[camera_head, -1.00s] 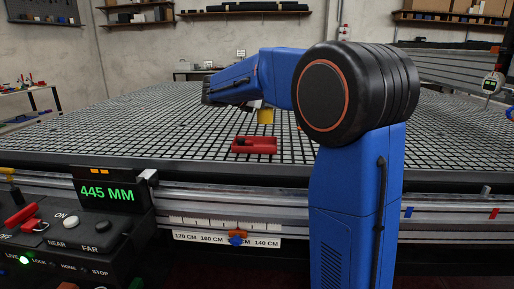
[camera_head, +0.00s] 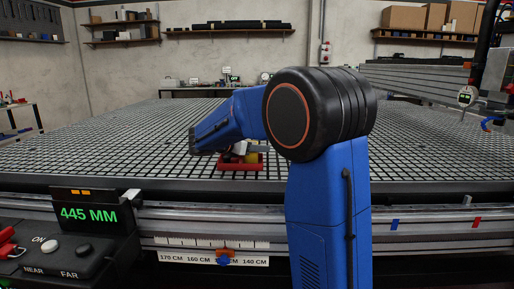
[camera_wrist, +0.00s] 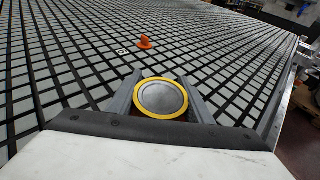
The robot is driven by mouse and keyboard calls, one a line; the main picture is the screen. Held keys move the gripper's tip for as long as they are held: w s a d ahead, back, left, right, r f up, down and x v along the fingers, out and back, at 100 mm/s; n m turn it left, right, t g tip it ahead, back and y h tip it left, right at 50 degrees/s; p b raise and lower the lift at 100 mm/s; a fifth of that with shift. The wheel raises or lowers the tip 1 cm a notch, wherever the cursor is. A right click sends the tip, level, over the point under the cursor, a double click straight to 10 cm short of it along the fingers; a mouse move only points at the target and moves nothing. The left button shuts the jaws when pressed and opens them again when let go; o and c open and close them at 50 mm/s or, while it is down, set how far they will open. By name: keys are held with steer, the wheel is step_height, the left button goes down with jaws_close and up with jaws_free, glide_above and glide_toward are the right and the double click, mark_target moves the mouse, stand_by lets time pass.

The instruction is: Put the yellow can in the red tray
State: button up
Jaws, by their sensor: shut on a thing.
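The yellow can (camera_wrist: 161,98) stands between the two fingers of my gripper (camera_wrist: 161,77), which is shut on it. Its grey round top and yellow rim show in the wrist view. In the head view a small part of the yellow can (camera_head: 252,158) shows at the red tray (camera_head: 240,167), low over it or inside it. I cannot tell whether it touches the tray floor. My gripper (camera_head: 243,150) is partly hidden by my blue arm there. The tray is not clearly seen in the wrist view.
The black grid table (camera_head: 430,150) is mostly clear around the tray. An orange cone-like piece (camera_wrist: 145,42) stands on the grid ahead in the wrist view. A control panel with a 445 MM display (camera_head: 88,214) is at the front left.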

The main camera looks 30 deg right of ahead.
steer(key=shift+f, duration=0.1)
steer(key=o, duration=1.2)
steer(key=shift+a+r, duration=0.15)
steer(key=shift+r, duration=0.05)
steer(key=v, duration=1.1)
steer(key=shift+s+a, duration=0.15)
steer(key=shift+a, duration=0.15)
